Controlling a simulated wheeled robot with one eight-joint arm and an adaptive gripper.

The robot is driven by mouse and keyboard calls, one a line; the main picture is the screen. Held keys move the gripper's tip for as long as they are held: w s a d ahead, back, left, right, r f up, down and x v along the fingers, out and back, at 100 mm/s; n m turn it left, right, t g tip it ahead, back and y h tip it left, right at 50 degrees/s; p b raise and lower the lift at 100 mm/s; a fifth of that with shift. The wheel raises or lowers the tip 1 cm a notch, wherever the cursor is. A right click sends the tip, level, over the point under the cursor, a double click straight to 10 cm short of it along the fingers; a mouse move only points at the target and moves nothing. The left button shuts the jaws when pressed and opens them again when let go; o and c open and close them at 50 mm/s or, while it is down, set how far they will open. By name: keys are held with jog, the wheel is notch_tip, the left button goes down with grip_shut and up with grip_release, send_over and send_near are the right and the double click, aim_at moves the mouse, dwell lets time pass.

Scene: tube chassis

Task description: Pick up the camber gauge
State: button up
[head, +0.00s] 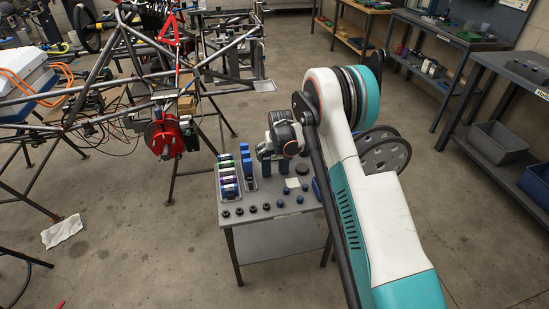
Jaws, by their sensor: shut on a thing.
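My gripper (268,150) is over the back of the small grey table (275,228), in the middle of the head view. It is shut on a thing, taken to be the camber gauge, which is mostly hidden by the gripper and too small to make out. Dark blue upright pieces (267,168) show just under the gripper; I cannot tell whether they touch what it holds. My white and teal arm covers the table's right side.
A tray of coloured rolls (229,181) and a tray of blue items (248,171) stand left on the table. Small dark round parts (252,208) line its front. The tube chassis with a red hub (165,138) is at left. Benches line the right.

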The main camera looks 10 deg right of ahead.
notch_tip(320, 180, up, 19)
jog(key=p, duration=0.6)
jog(key=shift+r, duration=0.2)
